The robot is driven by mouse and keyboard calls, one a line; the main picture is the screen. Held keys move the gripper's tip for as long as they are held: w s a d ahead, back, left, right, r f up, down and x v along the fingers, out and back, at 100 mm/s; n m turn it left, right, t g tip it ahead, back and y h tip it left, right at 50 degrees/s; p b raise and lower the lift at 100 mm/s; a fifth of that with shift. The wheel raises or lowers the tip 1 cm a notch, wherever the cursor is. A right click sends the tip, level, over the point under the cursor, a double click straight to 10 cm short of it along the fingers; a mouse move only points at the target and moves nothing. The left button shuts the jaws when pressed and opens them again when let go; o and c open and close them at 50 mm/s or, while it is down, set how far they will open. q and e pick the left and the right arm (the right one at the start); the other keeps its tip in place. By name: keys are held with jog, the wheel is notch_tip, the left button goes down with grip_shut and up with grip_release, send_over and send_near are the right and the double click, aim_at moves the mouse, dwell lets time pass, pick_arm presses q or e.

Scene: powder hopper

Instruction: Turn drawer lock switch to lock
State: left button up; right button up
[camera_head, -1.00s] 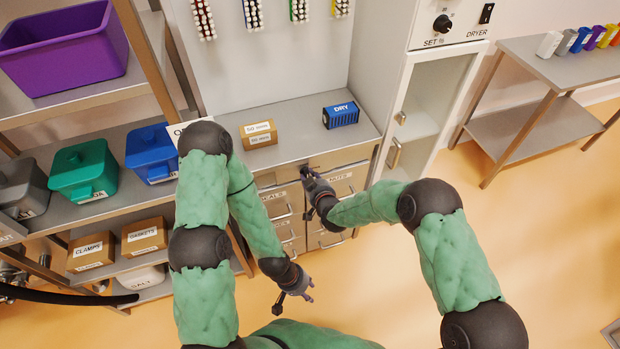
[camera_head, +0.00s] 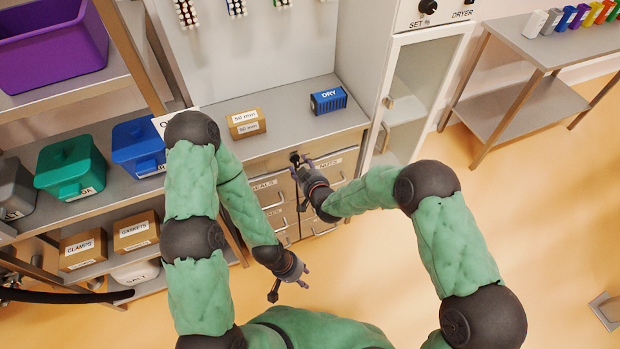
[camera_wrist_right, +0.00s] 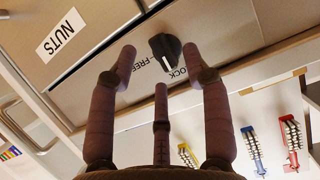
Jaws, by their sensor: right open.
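The drawer lock switch (camera_wrist_right: 165,47) is a black knob with a white mark, on the front panel above the drawers. In the right wrist view, its mark points down the picture, near the gap between the words FREE and LOCK; I cannot tell which it is set to. In the head view the switch (camera_head: 294,158) is a small dark spot under the counter edge. My right gripper (camera_head: 302,164) is open, its fingers spread just in front of the switch; contact is not clear. The fingers also show in the wrist view (camera_wrist_right: 160,60). My left gripper (camera_head: 302,274) is open and empty, low before the drawers.
The drawer unit (camera_head: 285,222) has labelled drawers with bar handles, one marked NUTS. On the counter (camera_head: 210,120) stand a brown box (camera_head: 246,123) and a blue DRY box (camera_head: 328,100). The dryer cabinet (camera_head: 411,90) stands right of the drawers. Shelves with bins are left.

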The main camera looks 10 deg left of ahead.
jog(key=v, duration=0.9)
jog(key=shift+s+d, duration=0.3)
jog(key=shift+r, duration=0.1)
jog(key=s+d+f+m+g+h, duration=0.1)
jog(key=s+d+f+m+g, duration=0.15)
jog(key=d+f, duration=0.35)
jog(key=s+d+f+m+g+h, duration=0.2)
jog(key=s+d+f, duration=0.1)
jog(key=d+f, duration=0.3)
jog(key=s+d+f+m+g, duration=0.2)
jog(key=s+d+f+g, duration=0.1)
jog(key=s, duration=0.5)
jog(key=s+d+f+m+g, duration=0.2)
jog(key=s+d+f+g, duration=0.1)
jog(key=s, duration=0.6)
jog(key=shift+d+f+m, duration=0.35)
jog(key=shift+d+f, duration=0.55)
jog(key=shift+d, duration=0.25)
